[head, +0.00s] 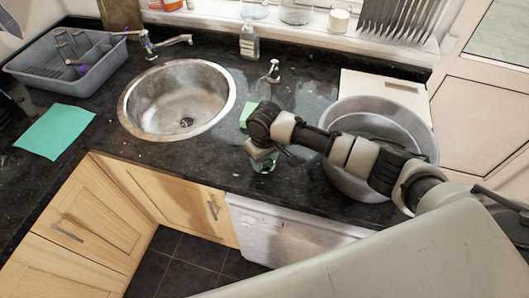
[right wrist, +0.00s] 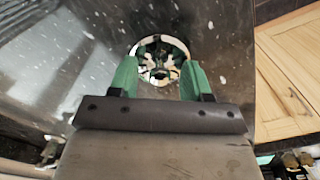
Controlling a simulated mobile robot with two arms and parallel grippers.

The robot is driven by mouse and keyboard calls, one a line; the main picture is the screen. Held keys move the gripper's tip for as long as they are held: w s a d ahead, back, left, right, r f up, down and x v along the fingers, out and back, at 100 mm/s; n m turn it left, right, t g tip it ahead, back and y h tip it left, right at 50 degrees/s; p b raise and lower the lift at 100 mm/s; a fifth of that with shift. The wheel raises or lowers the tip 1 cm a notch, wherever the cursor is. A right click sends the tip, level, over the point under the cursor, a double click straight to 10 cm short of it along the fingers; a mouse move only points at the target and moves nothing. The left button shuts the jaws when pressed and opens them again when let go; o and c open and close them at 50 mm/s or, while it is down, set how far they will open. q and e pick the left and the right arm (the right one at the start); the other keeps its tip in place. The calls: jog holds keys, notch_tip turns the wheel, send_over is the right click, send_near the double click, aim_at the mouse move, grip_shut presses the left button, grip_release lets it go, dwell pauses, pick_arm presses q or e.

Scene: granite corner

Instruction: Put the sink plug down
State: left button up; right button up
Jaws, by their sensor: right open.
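A round, shiny metal piece that looks like the sink plug (right wrist: 160,56) shows in the right wrist view, on the dark speckled counter. My right gripper (head: 263,164) is open over the counter, right of the sink, near the front edge. In the right wrist view its two green fingers (right wrist: 160,68) stand on either side of the plug; I cannot tell whether they touch it. In the head view the gripper hides the plug. The round steel sink (head: 137,112) lies to the left, with its drain (head: 186,122) in view. My left gripper is not in view.
A large metal basin (head: 337,178) stands right of the gripper, partly behind my right arm. A green sponge (head: 247,114) lies behind the gripper. A small tap (head: 272,72), soap bottle (head: 249,43), teal cloth (head: 54,132) and grey dish rack (head: 40,72) are also on the counter.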

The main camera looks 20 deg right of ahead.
notch_tip(320, 180, up, 12)
jog(key=b, duration=0.2)
